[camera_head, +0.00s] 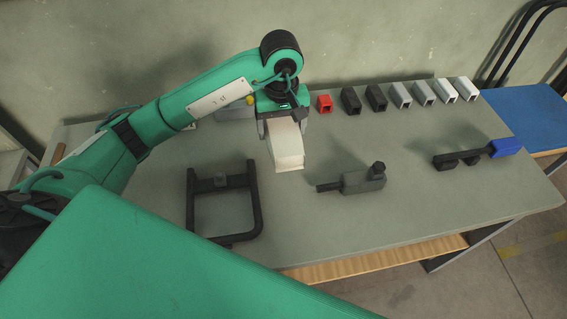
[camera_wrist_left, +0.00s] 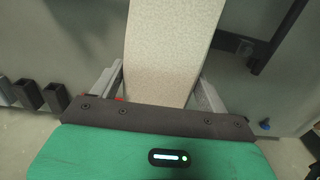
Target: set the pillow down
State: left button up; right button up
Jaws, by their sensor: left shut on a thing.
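The pillow (camera_head: 287,152) is a cream, padded block. My left gripper (camera_head: 282,125) is shut on it and holds it over the grey-green tabletop (camera_head: 310,218), towards the back. I cannot tell whether its lower end touches the table. In the left wrist view the pillow (camera_wrist_left: 166,45) runs up out of frame between the two fingers of my left gripper (camera_wrist_left: 160,84). The gripper hides the pillow's near end there. My right gripper is not in view.
A black U-shaped frame (camera_head: 256,200) lies front left of the pillow. A grey-and-black fitting (camera_head: 362,181) lies to the right, and a black bar with a blue end (camera_head: 506,148) farther right. A red block (camera_head: 324,104) and several black and grey hollow blocks line the back.

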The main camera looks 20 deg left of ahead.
pick_arm(q)
jog(key=p, duration=0.3)
send_over(282, 174)
notch_tip(282, 174, down, 11)
jog(key=shift+r, duration=0.15)
notch_tip(282, 174, down, 5)
jog(key=shift+f+p, duration=0.1)
jog(key=shift+p, duration=0.3)
jog(key=shift+w, duration=0.1)
jog(key=shift+f+b, duration=0.2)
jog(key=shift+b, duration=0.1)
jog(key=o, duration=1)
jog(key=shift+o, duration=0.2)
jog(key=shift+r, duration=0.1)
